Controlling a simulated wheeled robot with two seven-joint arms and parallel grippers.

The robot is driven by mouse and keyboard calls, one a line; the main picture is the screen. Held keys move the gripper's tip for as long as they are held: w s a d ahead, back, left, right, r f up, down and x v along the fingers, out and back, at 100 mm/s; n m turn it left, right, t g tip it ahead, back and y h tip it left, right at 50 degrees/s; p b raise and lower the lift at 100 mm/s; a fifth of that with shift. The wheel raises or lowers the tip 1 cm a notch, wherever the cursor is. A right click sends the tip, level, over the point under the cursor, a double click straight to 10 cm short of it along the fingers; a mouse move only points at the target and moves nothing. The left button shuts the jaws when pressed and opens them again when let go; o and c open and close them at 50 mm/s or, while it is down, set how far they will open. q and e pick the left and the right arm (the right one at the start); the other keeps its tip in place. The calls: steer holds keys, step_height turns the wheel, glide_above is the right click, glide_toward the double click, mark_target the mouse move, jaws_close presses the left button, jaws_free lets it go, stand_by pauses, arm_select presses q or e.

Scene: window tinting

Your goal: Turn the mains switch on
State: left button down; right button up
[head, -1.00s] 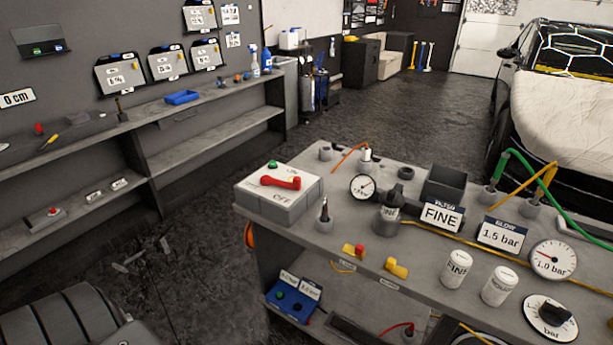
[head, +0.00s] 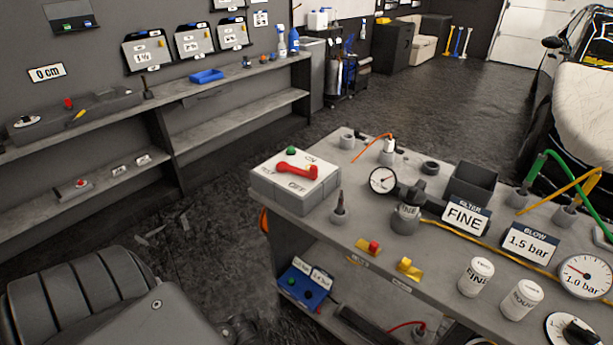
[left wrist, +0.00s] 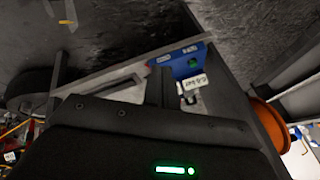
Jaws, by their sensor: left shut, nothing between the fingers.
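The mains switch is a grey box (head: 290,203) on the near left corner of the workbench in the head view. Its red lever (head: 297,171) lies across the top between the ON and OFF markings; I cannot tell which position it is set to. A green button or lamp (head: 291,151) sits at its back edge. The switch is not clear in the left wrist view. There my left gripper (left wrist: 160,85) is shut and empty, pointing towards the bench's lower shelf. Its fingers do not show in the head view. My right gripper is not in view.
A blue box (head: 303,284) is on the bench's lower shelf, and shows in the left wrist view (left wrist: 182,62). An orange reel (left wrist: 272,124) hangs at the bench side. Floor left of the bench is open.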

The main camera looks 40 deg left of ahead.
mark_target(312, 171)
arm_select(q)
steer(key=w+a+r+m+t+y, duration=0.1)
steer(key=w+a+r+m+t, duration=0.15)
steer(key=w+r, duration=0.5)
steer(key=w+a+r+m+t, duration=0.1)
steer(key=w+a+r, duration=0.25)
steer(key=r, duration=0.75)
steer(key=w+d+r+m+t, duration=0.1)
steer(key=d+r+m+t, duration=0.1)
steer(key=r, duration=1.4)
steer(key=w+d+r+m+t, duration=0.1)
steer(key=d+r+m+t, duration=0.2)
steer(key=r, duration=1.2)
steer(key=shift+w+d+r+m, duration=0.25)
steer(key=shift+r+m, duration=0.15)
steer(key=shift+m, duration=0.45)
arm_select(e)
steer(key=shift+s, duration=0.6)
